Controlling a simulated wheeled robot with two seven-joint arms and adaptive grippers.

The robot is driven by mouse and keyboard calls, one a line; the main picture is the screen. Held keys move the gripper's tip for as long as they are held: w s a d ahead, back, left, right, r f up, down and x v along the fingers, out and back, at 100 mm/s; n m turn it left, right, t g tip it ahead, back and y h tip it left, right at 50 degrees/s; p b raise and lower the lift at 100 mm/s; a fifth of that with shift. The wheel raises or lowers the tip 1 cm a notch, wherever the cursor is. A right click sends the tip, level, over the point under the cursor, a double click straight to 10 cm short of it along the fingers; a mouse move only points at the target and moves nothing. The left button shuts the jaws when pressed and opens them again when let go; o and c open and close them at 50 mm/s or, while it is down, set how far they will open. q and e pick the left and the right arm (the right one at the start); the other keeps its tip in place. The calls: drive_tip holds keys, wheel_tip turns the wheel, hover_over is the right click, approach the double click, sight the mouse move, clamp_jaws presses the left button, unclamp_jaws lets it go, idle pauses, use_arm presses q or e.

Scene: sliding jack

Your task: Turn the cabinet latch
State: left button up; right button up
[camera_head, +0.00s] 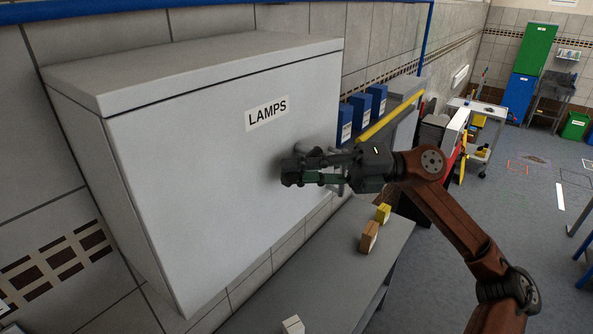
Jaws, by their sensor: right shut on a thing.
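A large light grey cabinet (205,175) with a sign reading "LAMPS" fills the left and middle of the head view. My right gripper (293,173) is at the right part of the cabinet's front face, below the sign. It is shut on the cabinet latch (334,157), a small grey metal part that shows only in pieces behind the fingers. The gripper hides most of the latch, so its exact angle cannot be told. The cabinet door looks closed. My left gripper is not in view.
A grey bench (335,262) runs below the cabinet, with an orange-brown block (369,236), a yellow block (383,213) and a white block (293,325) on it. Blue binders (360,112) stand beyond the cabinet. Open floor (440,262) lies to the right.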

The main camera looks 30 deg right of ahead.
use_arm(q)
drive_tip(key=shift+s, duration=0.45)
use_arm(e)
clamp_jaws()
